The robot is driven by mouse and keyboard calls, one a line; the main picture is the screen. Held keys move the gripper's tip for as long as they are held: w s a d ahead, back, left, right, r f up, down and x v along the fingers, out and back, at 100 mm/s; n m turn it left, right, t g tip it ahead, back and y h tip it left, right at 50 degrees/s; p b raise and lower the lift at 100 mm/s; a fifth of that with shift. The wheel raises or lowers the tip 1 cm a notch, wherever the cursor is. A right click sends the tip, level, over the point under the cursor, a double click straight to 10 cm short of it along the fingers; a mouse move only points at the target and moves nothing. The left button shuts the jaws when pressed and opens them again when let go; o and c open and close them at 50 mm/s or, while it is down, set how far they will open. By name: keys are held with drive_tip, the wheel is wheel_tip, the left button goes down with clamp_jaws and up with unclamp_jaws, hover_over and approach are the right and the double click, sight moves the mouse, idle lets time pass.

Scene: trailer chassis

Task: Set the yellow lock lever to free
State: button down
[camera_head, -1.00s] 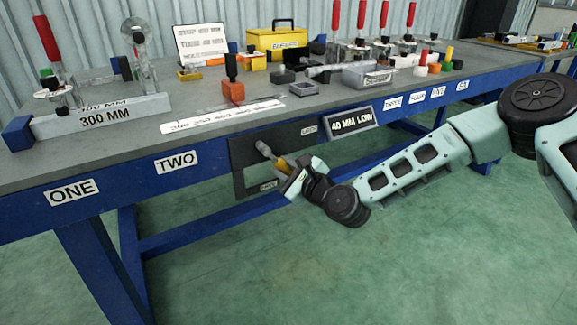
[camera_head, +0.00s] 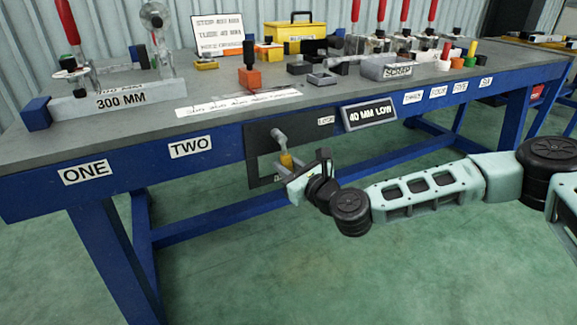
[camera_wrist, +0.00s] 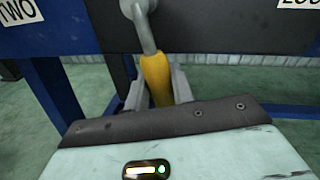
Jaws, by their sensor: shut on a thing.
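The yellow lock lever (camera_wrist: 155,78) has a grey metal arm and a yellow grip. It hangs from a dark panel (camera_head: 262,142) on the front of the blue bench, its grip pointing down. My gripper (camera_head: 287,168) is at the lever's lower end. In the wrist view, my gripper (camera_wrist: 158,88) has its grey fingers on both sides of the yellow grip and is shut on it. A "LOCK" label (camera_head: 326,120) is at the panel's upper right. A label at the panel's lower left is mostly hidden by my gripper.
A "40 MM LOW" sign (camera_head: 369,114) is fixed to the bench front right of the panel. The bench top (camera_head: 150,134) holds clamps, blocks and a yellow toolbox (camera_head: 295,36). Blue legs and a crossbar (camera_head: 200,222) stand below; the green floor in front is clear.

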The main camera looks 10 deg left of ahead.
drive_tip(key=c, duration=1.2)
unclamp_jaws()
drive_tip(key=shift+c, duration=0.2)
drive_tip(key=shift+s, duration=0.1)
drive_tip(key=p+v, duration=0.2)
drive_tip(key=v, duration=1.5)
drive_tip(key=shift+s+p, duration=0.15)
drive_tip(key=shift+p, duration=0.25)
drive_tip(key=shift+d, duration=0.15)
